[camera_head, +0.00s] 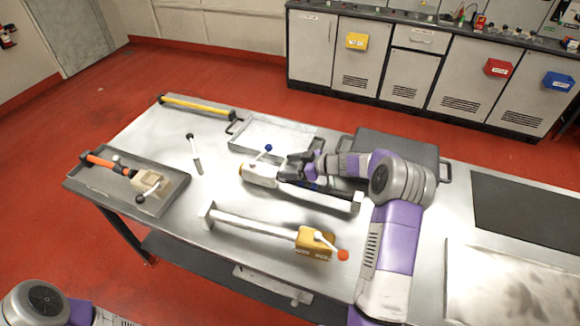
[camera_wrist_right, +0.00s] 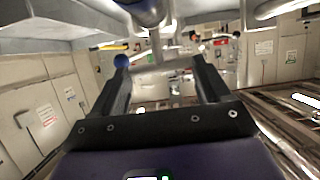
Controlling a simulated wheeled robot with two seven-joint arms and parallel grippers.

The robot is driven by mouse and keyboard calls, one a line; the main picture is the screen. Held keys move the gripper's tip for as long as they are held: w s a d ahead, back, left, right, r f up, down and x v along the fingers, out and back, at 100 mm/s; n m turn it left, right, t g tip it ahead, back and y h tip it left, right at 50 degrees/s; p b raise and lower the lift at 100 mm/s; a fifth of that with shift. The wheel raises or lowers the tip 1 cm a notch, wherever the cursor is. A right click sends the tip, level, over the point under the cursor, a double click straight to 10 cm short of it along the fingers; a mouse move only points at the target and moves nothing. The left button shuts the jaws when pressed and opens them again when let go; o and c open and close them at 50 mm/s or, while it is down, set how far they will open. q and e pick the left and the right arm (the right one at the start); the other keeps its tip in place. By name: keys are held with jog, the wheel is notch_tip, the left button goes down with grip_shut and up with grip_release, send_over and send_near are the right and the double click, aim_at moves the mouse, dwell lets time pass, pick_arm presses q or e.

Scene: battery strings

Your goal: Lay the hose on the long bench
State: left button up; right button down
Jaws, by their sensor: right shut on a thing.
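No flexible hose can be made out clearly. The long metal bench (camera_head: 160,140) fills the middle of the head view. A pale bar fixture (camera_head: 258,174) with a blue-knobbed lever lies on or just above it, partly hidden by my right gripper (camera_head: 292,172). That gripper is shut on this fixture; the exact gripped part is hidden. In the right wrist view, the fingers (camera_wrist_right: 165,85) stand apart, with the blue knob (camera_wrist_right: 121,61) by the left fingertip. My left gripper is out of view.
A yellow fixture (camera_head: 312,240) with a red-knobbed lever lies in front. An orange-handled tool (camera_head: 105,163) lies in a grey tray (camera_head: 178,196) at left. A black-knobbed rod (camera_head: 196,155), yellow bar (camera_head: 197,106), pale tray (camera_head: 305,130) and dark case (camera_head: 400,142) occupy the bench.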

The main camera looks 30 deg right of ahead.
jog(key=shift+f, duration=0.15)
dwell(0.7)
jog(key=shift+c, duration=0.4)
grip_release()
jog(key=shift+o, duration=0.4)
jog(key=shift+s+f, duration=0.1)
jog(key=shift+f, duration=0.15)
jog(key=p+v, duration=0.1)
jog(key=v, duration=0.6)
jog(key=shift+s+d+r, duration=0.1)
jog(key=shift+d+r, duration=0.05)
jog(key=shift+r, duration=0.15)
